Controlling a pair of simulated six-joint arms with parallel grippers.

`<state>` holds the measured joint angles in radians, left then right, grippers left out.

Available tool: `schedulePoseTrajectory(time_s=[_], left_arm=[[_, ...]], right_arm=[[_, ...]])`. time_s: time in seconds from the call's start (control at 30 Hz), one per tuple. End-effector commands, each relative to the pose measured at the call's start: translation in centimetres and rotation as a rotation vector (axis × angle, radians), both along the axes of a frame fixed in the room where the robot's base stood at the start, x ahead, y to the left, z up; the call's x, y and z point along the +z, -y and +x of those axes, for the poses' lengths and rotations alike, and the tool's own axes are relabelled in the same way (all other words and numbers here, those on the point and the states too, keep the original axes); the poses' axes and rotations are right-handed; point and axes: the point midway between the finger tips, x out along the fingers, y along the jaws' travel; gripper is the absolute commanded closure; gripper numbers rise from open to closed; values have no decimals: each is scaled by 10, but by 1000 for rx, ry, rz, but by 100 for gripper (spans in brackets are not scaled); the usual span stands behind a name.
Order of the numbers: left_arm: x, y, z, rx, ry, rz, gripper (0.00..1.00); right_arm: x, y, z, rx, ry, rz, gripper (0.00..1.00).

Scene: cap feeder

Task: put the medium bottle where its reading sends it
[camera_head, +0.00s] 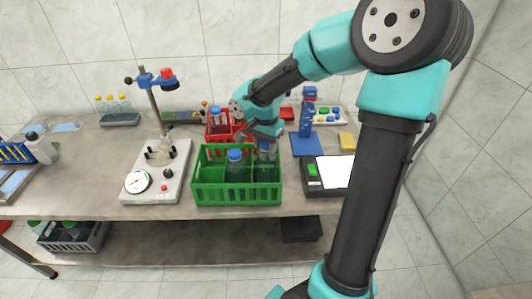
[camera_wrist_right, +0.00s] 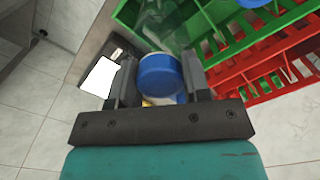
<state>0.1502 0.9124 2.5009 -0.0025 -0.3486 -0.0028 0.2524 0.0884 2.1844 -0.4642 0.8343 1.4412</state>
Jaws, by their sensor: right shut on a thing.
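My right gripper (camera_head: 266,138) is over the right part of the green crate (camera_head: 236,198). It is shut on a clear bottle (camera_head: 265,171) with a blue cap, upright or nearly so and low at the crate's right compartment. Whether it rests on the crate floor is hidden. In the right wrist view the blue cap (camera_wrist_right: 160,75) sits between the two fingers. Another blue-capped bottle (camera_head: 236,166) stands in the crate, left of the held one. I cannot tell by size which is the medium bottle. My left gripper is not in view.
A red crate (camera_head: 218,134) with bottles stands behind the green one. Left is a white gauge stand (camera_head: 155,178); right is a black device with a white plate (camera_head: 335,171). A blue stand (camera_head: 306,143) is behind it. A grey crate (camera_head: 75,237) is below, at left.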

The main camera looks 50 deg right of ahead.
Motion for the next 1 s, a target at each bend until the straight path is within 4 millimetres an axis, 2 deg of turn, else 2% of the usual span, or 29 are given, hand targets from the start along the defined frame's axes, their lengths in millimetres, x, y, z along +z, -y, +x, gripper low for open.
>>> schedulePoseTrajectory(time_s=[0.33,0.67,1.0], left_arm=[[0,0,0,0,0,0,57],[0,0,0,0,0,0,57],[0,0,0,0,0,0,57]], right_arm=[[-2,0,0,0,0,-1,100],[-37,0,0,-1,0,0,100],[-39,0,0,0,2,0,100]])
